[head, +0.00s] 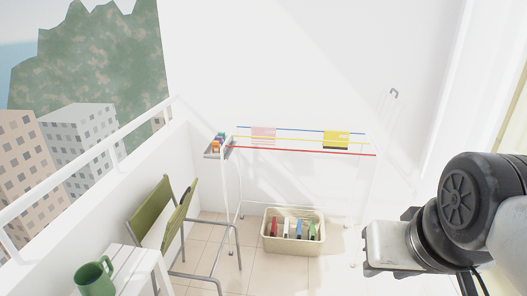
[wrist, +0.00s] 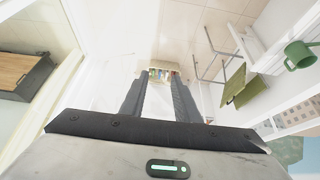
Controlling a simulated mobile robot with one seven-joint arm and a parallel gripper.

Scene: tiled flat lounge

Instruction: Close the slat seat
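The seat is an olive-green chair (head: 152,208) with a grey tubular metal frame, at the lower left of the head view beside the railing wall. It has two green panels: the backrest, and a second panel (head: 177,217) that stands steeply tilted near it. The chair also shows at the right of the wrist view (wrist: 233,87). I cannot make out slats on it. My gripper (head: 368,246) is far to the right of the chair, in the air. In the wrist view its two dark fingers (wrist: 158,84) are apart with nothing between them.
A white slatted table (head: 135,262) with a green mug (head: 93,277) stands in front of the chair. A drying rack (head: 300,150) with cloths stands at the back wall. A cream crate (head: 291,246) of colourful items sits on the tiles under it. Some floor between chair and crate is clear.

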